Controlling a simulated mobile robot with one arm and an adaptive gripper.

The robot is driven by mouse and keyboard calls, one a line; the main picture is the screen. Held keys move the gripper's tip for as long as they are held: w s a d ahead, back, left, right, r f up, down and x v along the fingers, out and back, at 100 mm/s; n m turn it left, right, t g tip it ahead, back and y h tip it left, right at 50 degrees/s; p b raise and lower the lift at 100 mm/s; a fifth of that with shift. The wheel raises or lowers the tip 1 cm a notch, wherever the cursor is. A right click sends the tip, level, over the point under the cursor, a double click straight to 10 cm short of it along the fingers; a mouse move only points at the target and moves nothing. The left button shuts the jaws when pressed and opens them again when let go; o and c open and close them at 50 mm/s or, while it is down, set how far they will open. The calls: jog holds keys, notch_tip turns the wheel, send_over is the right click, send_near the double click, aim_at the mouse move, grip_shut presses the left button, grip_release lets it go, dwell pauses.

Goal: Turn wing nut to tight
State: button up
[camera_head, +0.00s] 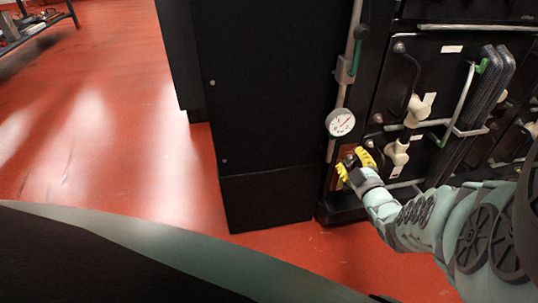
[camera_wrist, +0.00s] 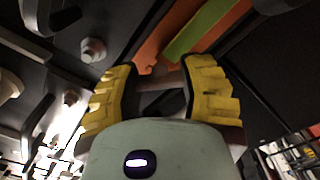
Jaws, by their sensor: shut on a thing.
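My gripper (camera_head: 356,164) is at the lower left of the battery rack, with its yellow finger pads against a small brown panel below the round gauge. In the wrist view the two yellow-padded fingers (camera_wrist: 160,84) stand a little apart, one on each side of a dark gap. The gripper is shut on the wing nut, which is mostly hidden between the fingers. I cannot tell the nut's angle. An orange-brown plate (camera_wrist: 150,50) with a green strip (camera_wrist: 207,30) lies just beyond the fingertips.
A white gauge (camera_head: 341,122) on a grey vertical pipe is just above the gripper. Pale terminal covers (camera_head: 397,152) and cables are to its right. A hex bolt (camera_wrist: 93,50) is near the left finger. A black cabinet (camera_head: 268,100) stands left; red floor beyond is open.

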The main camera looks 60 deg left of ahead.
jog(key=m+b, duration=0.1)
jog(key=m, duration=0.4)
jog(key=shift+m, duration=0.3)
jog(key=shift+m+b, duration=0.6)
jog(key=shift+m, duration=1.3)
jog(key=o, duration=1.3)
jog(key=shift+c, duration=0.2)
jog(key=shift+d, duration=0.1)
jog(key=v, duration=1.2)
